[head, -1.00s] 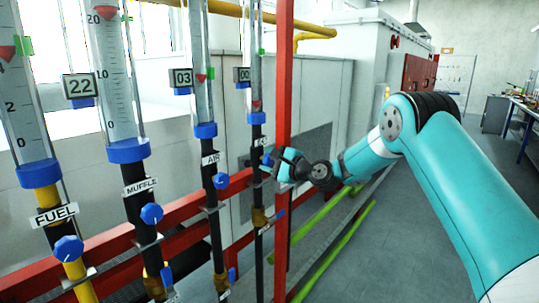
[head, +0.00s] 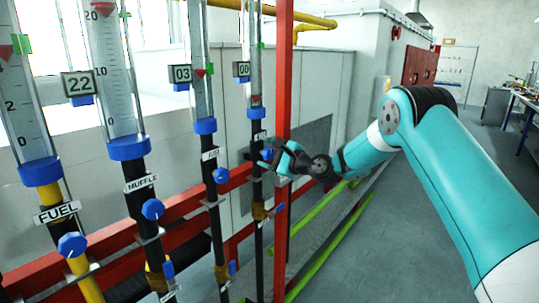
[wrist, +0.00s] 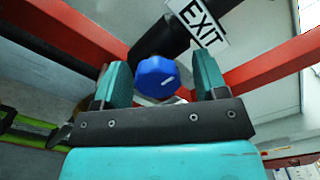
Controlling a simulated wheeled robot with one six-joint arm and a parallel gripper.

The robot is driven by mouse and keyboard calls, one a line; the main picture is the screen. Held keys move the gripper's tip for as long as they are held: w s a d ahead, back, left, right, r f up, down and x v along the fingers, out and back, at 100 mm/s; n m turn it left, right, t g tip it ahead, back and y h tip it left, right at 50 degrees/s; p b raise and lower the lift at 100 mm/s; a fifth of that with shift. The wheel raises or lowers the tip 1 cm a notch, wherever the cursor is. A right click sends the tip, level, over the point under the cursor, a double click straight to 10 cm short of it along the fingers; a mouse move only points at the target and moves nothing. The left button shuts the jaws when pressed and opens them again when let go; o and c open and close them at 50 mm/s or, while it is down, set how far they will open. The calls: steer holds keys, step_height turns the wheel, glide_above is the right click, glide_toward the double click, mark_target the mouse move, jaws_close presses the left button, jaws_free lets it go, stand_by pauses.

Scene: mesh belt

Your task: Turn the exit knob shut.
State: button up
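The exit knob is a round blue knob with a short white mark, seen in the wrist view (wrist: 155,76) on a dark pipe below the EXIT label (wrist: 201,22). In the head view the knob (head: 266,154) is small and partly covered by my gripper (head: 279,157). In the wrist view my gripper (wrist: 160,66) is open, one finger on each side of the knob. A gap shows between the knob and the right finger; the left finger is very close to it, and I cannot tell whether it touches.
A red upright post (head: 283,80) stands right beside my gripper. To the left are the air knob (head: 221,175), muffle knob (head: 152,209) and fuel knob (head: 72,245) on their tubes. Red rails (head: 180,208) run behind. Open grey floor (head: 390,240) lies to the right.

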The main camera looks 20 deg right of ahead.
steer(key=shift+s+d+f+b, duration=0.15)
steer(key=shift+s+d+b, duration=0.15)
steer(key=shift+s, duration=0.15)
steer(key=b+v, duration=0.5)
steer(key=v, duration=1.1)
steer(key=shift+s, duration=0.15)
